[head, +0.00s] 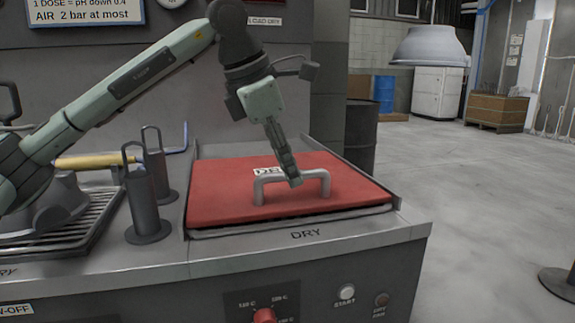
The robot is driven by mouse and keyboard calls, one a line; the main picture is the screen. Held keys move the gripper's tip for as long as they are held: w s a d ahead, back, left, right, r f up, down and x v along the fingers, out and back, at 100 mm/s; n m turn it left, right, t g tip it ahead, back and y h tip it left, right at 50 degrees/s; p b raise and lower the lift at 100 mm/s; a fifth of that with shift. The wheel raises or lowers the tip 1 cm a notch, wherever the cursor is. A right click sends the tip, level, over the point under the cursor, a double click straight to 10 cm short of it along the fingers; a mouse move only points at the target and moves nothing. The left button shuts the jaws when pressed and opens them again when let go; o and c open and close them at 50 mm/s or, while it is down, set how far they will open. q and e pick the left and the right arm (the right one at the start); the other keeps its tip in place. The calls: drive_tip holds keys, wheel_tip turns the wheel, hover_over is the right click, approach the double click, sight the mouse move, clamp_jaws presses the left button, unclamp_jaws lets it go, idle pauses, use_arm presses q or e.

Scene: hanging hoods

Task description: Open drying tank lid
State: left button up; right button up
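The drying tank lid (225,198) is a red flat slab lying closed on the tank, in the middle of the head view. A grey bar handle (262,185) stands up from its top, with a white label (267,171) partly hidden behind it. "DRY" is written on the front rim. My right gripper is not in view.
Two dark upright holders (146,205) with loop handles stand left of the lid, near a yellow-handled tool (92,161) and a grated tray (75,222). A red knob (265,316) and white button (346,293) are on the front panel. A barrel (361,132) stands behind. Open floor lies right.

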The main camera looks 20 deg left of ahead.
use_arm(q)
drive_tip(key=shift+f, duration=0.1)
clamp_jaws()
drive_tip(key=shift+w, duration=0.1)
idle(0.4)
